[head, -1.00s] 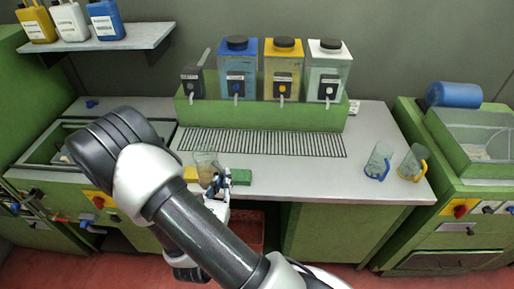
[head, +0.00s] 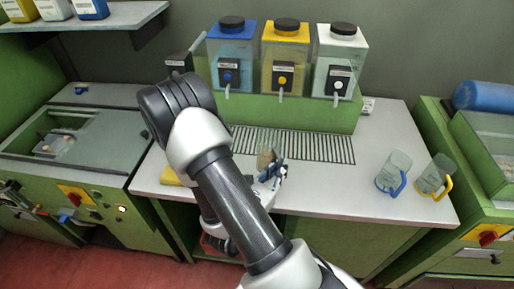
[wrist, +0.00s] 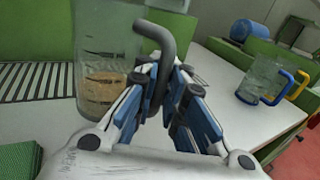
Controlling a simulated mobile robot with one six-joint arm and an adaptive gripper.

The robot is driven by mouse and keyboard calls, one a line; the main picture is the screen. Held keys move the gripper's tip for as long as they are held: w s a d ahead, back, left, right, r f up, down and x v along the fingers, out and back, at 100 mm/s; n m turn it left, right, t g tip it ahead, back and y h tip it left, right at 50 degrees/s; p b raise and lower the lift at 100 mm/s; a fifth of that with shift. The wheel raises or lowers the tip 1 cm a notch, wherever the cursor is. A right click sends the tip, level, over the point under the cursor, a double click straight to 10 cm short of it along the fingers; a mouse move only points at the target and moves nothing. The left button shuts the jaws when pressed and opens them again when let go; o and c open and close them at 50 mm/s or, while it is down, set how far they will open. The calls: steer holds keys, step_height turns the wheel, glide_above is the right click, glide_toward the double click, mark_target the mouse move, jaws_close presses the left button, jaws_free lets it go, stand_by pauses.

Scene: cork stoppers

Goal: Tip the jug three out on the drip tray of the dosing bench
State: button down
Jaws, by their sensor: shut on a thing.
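A clear jug (head: 265,158) with a grey handle holds some brownish contents low inside. My gripper (head: 272,176) is shut on its handle, and the jug looks upright. The wrist view shows the jug (wrist: 105,70) at the left, with my fingers (wrist: 160,100) around the grey handle. No number shows on the jug. The slotted drip tray (head: 315,147) lies on the dosing bench (head: 365,195), just behind the jug in the head view. It also shows at the left of the wrist view (wrist: 32,82). I cannot tell how high the jug is above the bench.
A blue-handled jug (head: 393,172) and a yellow-handled jug (head: 434,176) stand at the bench's right. Blue, yellow and white-topped dispensers (head: 284,57) stand behind the tray. A yellow pad (head: 172,177) is partly hidden by my arm. A green pad (wrist: 18,160) lies near the gripper.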

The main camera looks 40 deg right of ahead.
steer(key=shift+d+f+b, duration=0.15)
steer(key=shift+f+b, duration=0.55)
steer(key=shift+f, duration=0.25)
steer(key=shift+d+f+b, duration=0.1)
steer(key=shift+f+b, duration=0.6)
steer(key=shift+f, duration=0.2)
steer(key=shift+w+d+r, duration=0.1)
steer(key=shift+r, duration=0.05)
